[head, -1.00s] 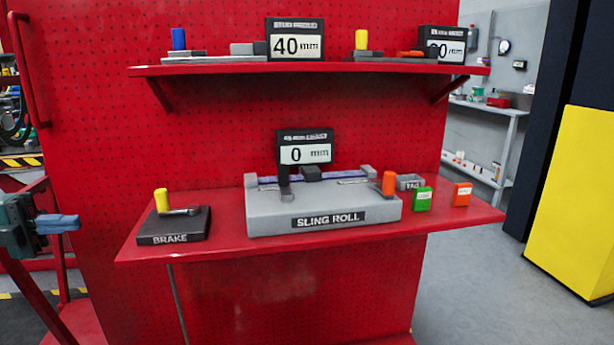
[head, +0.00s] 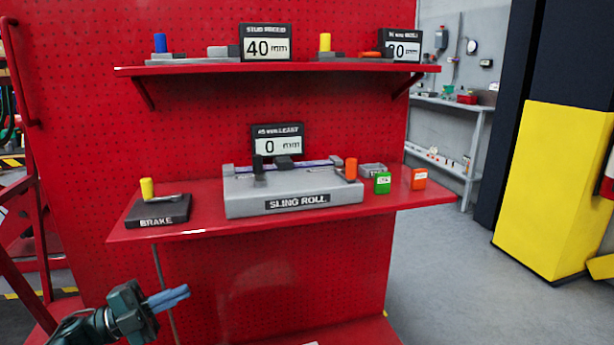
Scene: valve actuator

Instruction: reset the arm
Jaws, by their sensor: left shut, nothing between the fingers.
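My left gripper (head: 168,298) is in the lower left of the head view, its blue fingers together and empty. It is in front of and below the lower shelf, apart from everything on it. On that shelf a grey SLING ROLL unit (head: 243,205) has an orange handle (head: 351,169) at its right end and a display (head: 277,141) reading 0 mm behind it. To its left is a dark BRAKE box (head: 158,213) with a yellow-knobbed lever (head: 147,189). My right gripper is not in view.
The lower red shelf (head: 210,229) juts from a red pegboard (head: 330,265). A green block (head: 382,183) and an orange block (head: 418,178) stand at its right. The upper shelf (head: 280,69) holds more levers and a 40 mm display (head: 268,44). Floor at right is open before a yellow panel (head: 560,190).

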